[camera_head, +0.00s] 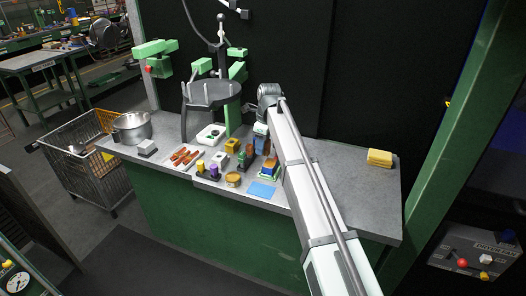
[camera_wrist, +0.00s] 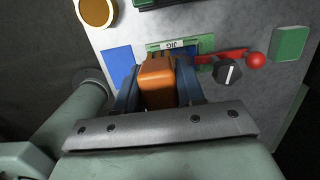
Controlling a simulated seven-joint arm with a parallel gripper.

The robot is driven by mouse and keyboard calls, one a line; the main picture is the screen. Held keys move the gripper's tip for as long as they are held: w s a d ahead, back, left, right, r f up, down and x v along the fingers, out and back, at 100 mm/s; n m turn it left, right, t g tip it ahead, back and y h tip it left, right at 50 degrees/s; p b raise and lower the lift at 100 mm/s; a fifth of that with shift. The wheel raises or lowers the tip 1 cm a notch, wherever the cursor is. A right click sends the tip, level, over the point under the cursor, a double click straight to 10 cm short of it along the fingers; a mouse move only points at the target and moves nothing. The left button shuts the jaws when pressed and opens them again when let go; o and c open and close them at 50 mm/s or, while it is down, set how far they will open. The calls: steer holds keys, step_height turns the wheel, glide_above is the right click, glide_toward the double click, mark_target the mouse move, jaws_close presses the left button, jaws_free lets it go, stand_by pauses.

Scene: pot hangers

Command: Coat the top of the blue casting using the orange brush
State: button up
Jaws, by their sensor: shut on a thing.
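My gripper (camera_wrist: 158,68) is shut on an orange block-shaped piece, which I take to be part of the orange brush (camera_wrist: 158,82). Its lower end and any bristles are hidden. In the head view, a low blue, yellow and green stack (camera_head: 269,169) stands by my gripper's end, which my arm partly covers. A flat blue sheet (camera_head: 261,189) lies in front.
A red lever with a ball (camera_wrist: 255,61), a black knob (camera_wrist: 228,72) and a green block (camera_wrist: 290,44) lie right in the wrist view. Small blocks and orange-brown bars (camera_head: 185,156) crowd the bench's left. A yellow block (camera_head: 380,158) sits right, with clear bench around it.

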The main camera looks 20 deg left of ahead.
steer(key=shift+r, duration=1.7)
